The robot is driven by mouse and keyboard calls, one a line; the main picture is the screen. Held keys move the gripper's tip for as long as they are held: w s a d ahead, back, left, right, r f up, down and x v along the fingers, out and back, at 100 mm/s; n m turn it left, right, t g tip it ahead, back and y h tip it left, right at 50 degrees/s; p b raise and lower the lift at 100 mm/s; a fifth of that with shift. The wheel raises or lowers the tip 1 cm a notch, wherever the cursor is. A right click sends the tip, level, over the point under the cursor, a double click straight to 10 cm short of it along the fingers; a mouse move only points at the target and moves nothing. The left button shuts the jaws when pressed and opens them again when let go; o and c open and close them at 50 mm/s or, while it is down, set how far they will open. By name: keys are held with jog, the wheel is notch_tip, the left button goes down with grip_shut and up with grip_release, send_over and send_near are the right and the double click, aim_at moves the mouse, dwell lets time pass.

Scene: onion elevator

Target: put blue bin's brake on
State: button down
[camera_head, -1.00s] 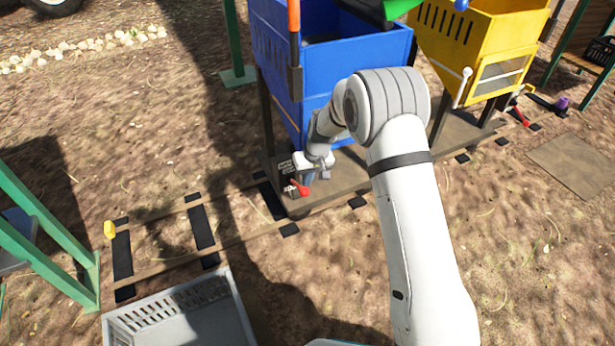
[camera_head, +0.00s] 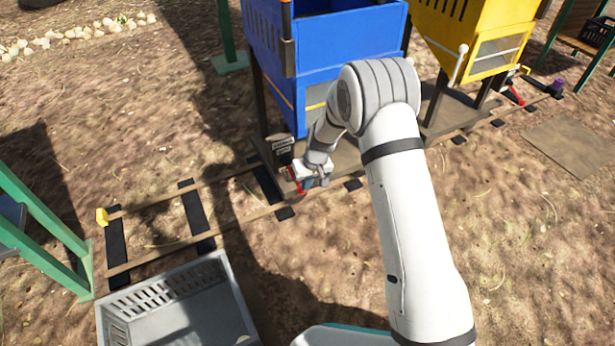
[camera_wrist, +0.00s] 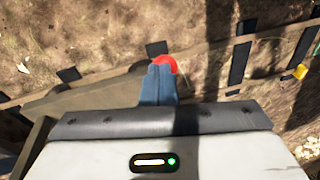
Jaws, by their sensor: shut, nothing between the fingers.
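The blue bin (camera_head: 322,60) stands on its dark cart on the rails in the head view. The red brake lever (camera_head: 301,189) is at the cart's near left end, beside a small label plate (camera_head: 283,146). My gripper (camera_head: 308,183) is low at that end, right at the lever and partly hiding it. In the wrist view, the blue-grey fingers (camera_wrist: 158,82) are closed together with nothing between them. The red lever end (camera_wrist: 165,62) shows just past their tips. I cannot tell whether they touch it.
The yellow bin (camera_head: 475,35) stands on the rails at the upper right. A grey crate (camera_head: 222,290) lies on the ground at the lower left. A green frame (camera_head: 45,225) stands at the left. The rails run left to a yellow end stop (camera_head: 102,217). Bare ground lies around them.

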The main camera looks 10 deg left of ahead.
jog(key=shift+f, duration=0.7)
jog(key=shift+r, duration=0.1)
jog(key=shift+r+p, duration=0.3)
jog(key=shift+r, duration=0.45)
jog(key=s+d+r+p, duration=0.5)
jog(key=d+r, duration=0.1)
jog(key=r, duration=0.4)
jog(key=shift+s+d, duration=0.2)
jog(key=shift+d, duration=0.15)
jog(key=shift+r, duration=0.1)
